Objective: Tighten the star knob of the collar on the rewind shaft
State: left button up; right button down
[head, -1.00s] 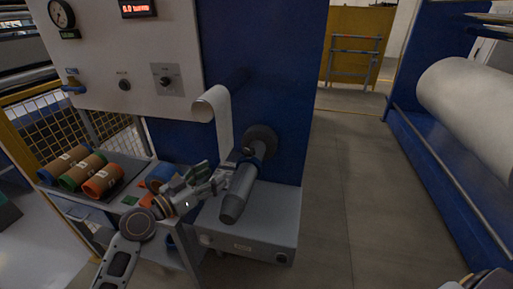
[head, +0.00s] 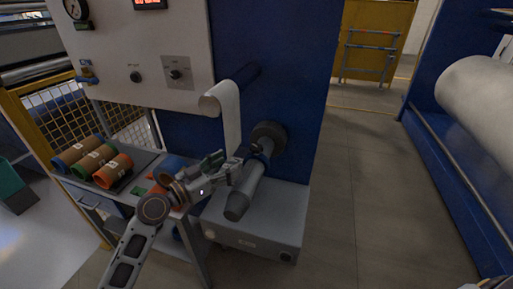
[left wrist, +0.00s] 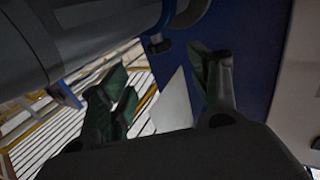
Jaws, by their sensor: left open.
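The grey rewind shaft (head: 248,186) sticks out from the blue machine wall, with a dark round flange at its base. A blue collar (head: 264,148) sits around the shaft near that flange. A small dark knob (head: 255,148) shows at the collar; in the left wrist view a dark knob (left wrist: 158,44) hangs below the shaft (left wrist: 85,40). My left gripper (head: 228,168) is open beside the shaft, on its left. Its green-padded fingers (left wrist: 162,80) are apart in the left wrist view, with nothing between them. The knob lies beyond the fingers, not visibly touched. My right gripper is not shown.
A white web (head: 231,115) hangs from a roller above the shaft. A grey box (head: 270,222) stands below it. Rolls (head: 95,160) lie on a side table at left. A large white roll (head: 480,95) is at right. The floor between is clear.

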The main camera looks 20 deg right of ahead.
aim_at(251, 150)
pick_arm(q)
jog(key=shift+p+x, duration=0.8)
jog(key=shift+x, duration=3.95)
jog(key=shift+p+x, duration=0.3)
jog(key=shift+x, duration=0.8)
jog(key=shift+w+d+r, duration=0.1)
jog(key=shift+w+d, duration=0.1)
jog(key=shift+d, duration=0.2)
jog(key=shift+w+d, duration=0.1)
jog(key=shift+d, duration=0.1)
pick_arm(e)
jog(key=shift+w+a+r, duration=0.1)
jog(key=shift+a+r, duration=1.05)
